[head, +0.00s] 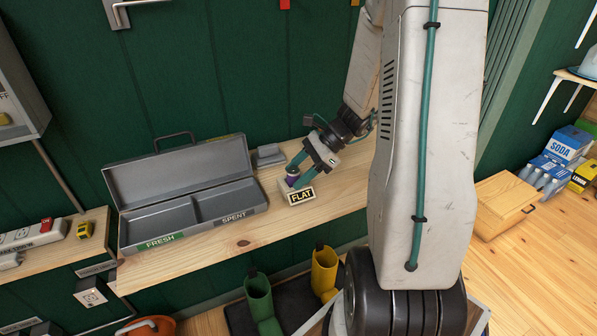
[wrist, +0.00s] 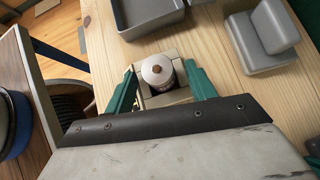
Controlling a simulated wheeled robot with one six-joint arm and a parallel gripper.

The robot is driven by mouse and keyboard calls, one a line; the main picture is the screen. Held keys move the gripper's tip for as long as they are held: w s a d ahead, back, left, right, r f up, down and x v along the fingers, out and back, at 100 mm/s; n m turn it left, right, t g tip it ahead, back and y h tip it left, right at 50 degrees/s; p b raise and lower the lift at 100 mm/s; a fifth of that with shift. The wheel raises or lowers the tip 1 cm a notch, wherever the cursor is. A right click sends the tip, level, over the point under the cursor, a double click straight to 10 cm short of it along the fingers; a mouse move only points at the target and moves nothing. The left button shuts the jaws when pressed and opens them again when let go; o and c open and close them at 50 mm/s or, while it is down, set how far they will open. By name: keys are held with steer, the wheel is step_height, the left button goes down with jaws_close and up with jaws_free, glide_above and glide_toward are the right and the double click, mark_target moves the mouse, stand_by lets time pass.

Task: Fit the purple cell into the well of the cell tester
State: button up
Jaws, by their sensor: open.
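The purple cell (head: 292,171) stands upright at the cell tester (head: 288,196), a small pale block with a FLAT sign. In the wrist view the cell (wrist: 157,71) shows its pale round top with a brown terminal, above the beige tester (wrist: 167,98). My gripper (head: 298,168) is open around the cell, pointing down. In the wrist view my gripper (wrist: 161,86) has one green finger on each side of the cell, with gaps showing. The cell's lower end and the well are hidden, so I cannot tell how deep it sits.
An open grey case (head: 188,200) with FRESH and SPENT compartments lies left of the tester on the wooden shelf (head: 235,243). A small grey block (head: 268,156) stands behind the tester. Green (head: 262,300) and yellow boots (head: 324,270) stand below.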

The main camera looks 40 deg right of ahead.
steer(key=v, duration=0.8)
stand_by(0.5)
steer(key=s+a+r+n+g+h, duration=0.1)
steer(key=s+a+r+n+h, duration=0.2)
steer(key=a+n, duration=0.4)
steer(key=s+a+r+n+h, duration=0.3)
steer(key=s+a+r+n, duration=0.2)
steer(key=s+a+n, duration=0.2)
steer(key=s+a+r+n+g+h, duration=0.1)
steer(key=s+a+r+n+h, duration=0.1)
steer(key=s+a+r+n, duration=0.2)
steer(key=s+a+n, duration=0.2)
steer(key=a+n, duration=0.1)
steer(key=n, duration=0.1)
steer(key=shift+s+r+n+g+h, duration=0.2)
steer(key=shift+r+n+g+h, duration=0.1)
steer(key=shift+r+n+h, duration=0.1)
